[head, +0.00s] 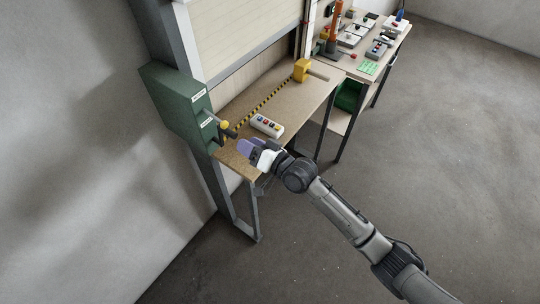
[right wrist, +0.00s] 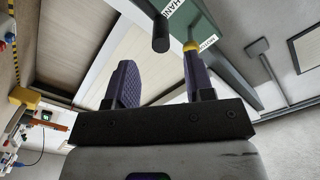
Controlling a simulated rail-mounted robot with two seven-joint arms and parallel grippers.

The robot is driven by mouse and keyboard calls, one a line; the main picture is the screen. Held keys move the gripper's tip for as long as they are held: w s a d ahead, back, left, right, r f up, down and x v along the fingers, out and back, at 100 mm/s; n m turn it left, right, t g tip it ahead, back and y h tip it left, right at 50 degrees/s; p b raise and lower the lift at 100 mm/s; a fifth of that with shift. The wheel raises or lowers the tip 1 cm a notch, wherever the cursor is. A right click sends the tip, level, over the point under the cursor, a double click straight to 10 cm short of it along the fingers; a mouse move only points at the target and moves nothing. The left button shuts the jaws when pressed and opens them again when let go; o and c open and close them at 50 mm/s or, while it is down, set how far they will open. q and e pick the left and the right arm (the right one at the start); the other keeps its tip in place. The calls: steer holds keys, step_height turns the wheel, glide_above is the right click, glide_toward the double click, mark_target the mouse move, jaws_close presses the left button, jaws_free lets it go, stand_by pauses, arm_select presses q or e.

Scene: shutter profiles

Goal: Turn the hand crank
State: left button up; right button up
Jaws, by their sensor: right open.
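The hand crank (head: 228,132) sticks out from the green box (head: 172,103) on the left post, with a dark grip and a yellow part beside it. In the right wrist view, the dark crank grip (right wrist: 160,33) shows beyond the fingertips, roughly between them in the picture. A yellow collar (right wrist: 190,46) shows right at the tip of the right-hand finger; I cannot tell whether they touch. My right gripper (head: 249,146) is open and empty, just right of and below the crank in the head view. It also shows in the right wrist view (right wrist: 160,75). My left gripper is out of view.
A workbench (head: 290,98) with a yellow-black strip lies beside the crank. It holds a button box (head: 267,125) and a yellow block (head: 301,70). A second table (head: 362,77) with tools stands behind. The floor to the right is clear.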

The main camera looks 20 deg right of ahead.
steer(key=v, duration=0.8)
